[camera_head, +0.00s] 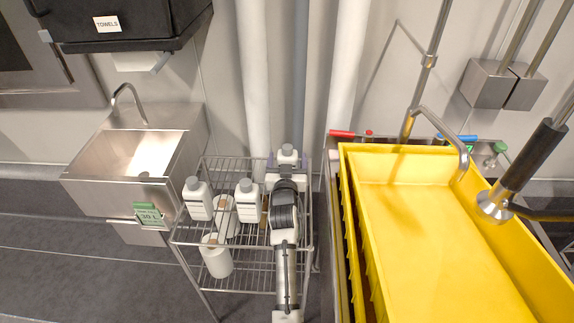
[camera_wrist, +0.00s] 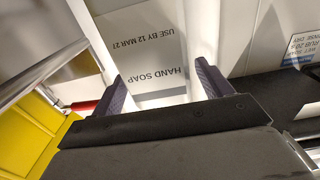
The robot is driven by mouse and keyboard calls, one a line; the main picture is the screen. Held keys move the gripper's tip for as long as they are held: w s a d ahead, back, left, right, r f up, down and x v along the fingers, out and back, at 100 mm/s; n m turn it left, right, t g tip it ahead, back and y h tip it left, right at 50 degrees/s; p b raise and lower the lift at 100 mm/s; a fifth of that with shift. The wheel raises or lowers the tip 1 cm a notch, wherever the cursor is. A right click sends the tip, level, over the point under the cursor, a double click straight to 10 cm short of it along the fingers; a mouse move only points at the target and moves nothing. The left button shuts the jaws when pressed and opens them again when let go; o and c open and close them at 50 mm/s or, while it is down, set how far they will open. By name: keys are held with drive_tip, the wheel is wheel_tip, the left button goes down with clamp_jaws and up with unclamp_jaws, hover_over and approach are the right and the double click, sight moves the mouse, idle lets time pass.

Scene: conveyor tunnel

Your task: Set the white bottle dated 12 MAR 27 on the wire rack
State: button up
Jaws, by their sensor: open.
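The white bottle dated 12 MAR 27 (camera_wrist: 150,50) fills the upper middle of the wrist view; its label, upside down, reads HAND SOAP, USE BY 12 MAR 27. In the head view this bottle (camera_head: 287,158), with a grey cap, is at the back right of the wire rack (camera_head: 245,284). My gripper (camera_head: 287,164) is open, with one purple finger on each side of the bottle; it also shows in the wrist view (camera_wrist: 160,78). The bottle's base is hidden, so I cannot tell whether it rests on the rack.
Other white bottles stand at the rack's left, including one with a grey cap (camera_head: 198,200) and another (camera_head: 247,200). A white roll-like container (camera_head: 216,258) sits lower. A steel sink (camera_head: 140,160) is at left, yellow crates (camera_head: 352,200) at right. Pipes (camera_head: 256,90) run behind.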

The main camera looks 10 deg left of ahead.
drive_tip(key=s+d+b, duration=0.2)
drive_tip(key=s, duration=0.9)
drive_tip(key=shift+s+d+r, duration=0.2)
drive_tip(key=shift+s+r, duration=0.2)
drive_tip(key=shift+r, duration=0.05)
